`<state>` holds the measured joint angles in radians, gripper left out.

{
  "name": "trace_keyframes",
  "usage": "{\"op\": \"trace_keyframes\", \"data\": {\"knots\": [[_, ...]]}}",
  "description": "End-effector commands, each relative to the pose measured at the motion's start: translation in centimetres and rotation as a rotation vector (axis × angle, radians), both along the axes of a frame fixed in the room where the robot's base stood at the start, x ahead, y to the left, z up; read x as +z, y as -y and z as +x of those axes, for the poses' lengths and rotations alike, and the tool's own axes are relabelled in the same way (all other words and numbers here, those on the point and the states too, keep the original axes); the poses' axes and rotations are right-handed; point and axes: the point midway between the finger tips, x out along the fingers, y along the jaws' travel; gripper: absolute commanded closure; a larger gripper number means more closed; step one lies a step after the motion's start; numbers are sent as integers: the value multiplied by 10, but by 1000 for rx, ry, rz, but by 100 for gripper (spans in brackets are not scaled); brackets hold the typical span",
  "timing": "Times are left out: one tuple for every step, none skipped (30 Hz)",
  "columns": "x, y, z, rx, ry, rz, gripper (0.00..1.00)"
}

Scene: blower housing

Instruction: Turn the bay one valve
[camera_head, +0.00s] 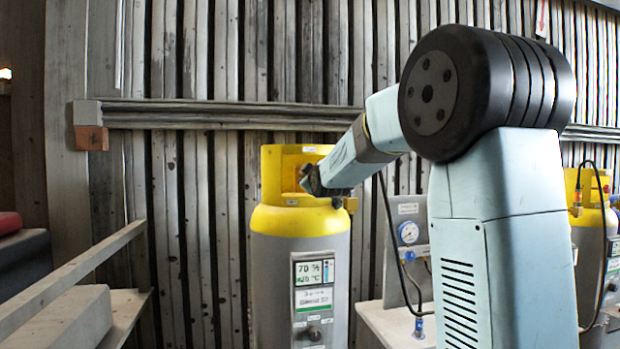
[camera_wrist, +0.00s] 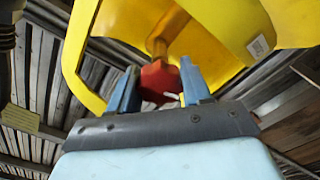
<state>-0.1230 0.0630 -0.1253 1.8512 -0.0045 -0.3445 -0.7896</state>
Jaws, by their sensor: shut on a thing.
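A grey cylinder with a yellow collar (camera_head: 298,222) stands upright against the slatted wall, with a display and label on its front. In the wrist view, the yellow collar (camera_wrist: 215,25) arches over a red valve handle (camera_wrist: 158,80) on a brass-coloured stem. My gripper (camera_wrist: 155,88) has its two blue fingers on either side of the red handle and is shut on it. In the head view, my gripper (camera_head: 318,182) reaches the collar's opening from the right. The red handle is hidden there. I cannot read which bay this cylinder belongs to.
A panel with a pressure gauge (camera_head: 408,232) stands right of the cylinder, with a dark hose beside it. Another yellow-topped cylinder (camera_head: 592,215) stands at the far right. Grey beams (camera_head: 65,280) lie at lower left.

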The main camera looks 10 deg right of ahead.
Motion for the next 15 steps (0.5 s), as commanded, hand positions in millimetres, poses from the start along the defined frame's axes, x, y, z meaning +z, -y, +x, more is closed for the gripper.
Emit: {"op": "trace_keyframes", "data": {"knots": [[-6, -1, 0, 1, -11, -21, 82], [-6, -1, 0, 1, -11, -33, 82], [-6, -1, 0, 1, -11, -48, 82], [-6, -1, 0, 2, -12, -56, 82], [-6, -1, 0, 2, -12, -65, 82], [-6, -1, 0, 2, -12, -75, 82], [-6, -1, 0, 2, -12, -81, 82], [-6, -1, 0, 2, -12, -86, 82], [-6, -1, 0, 2, -12, -92, 82], [-6, -1, 0, 2, -12, -96, 82], [-6, -1, 0, 3, -13, -98, 82], [-6, -2, 0, 3, -13, -101, 82], [-6, -2, 0, 3, -13, -103, 82], [-7, -2, 0, 3, -13, -103, 82], [-7, -2, 0, 3, -13, -104, 82]]}}
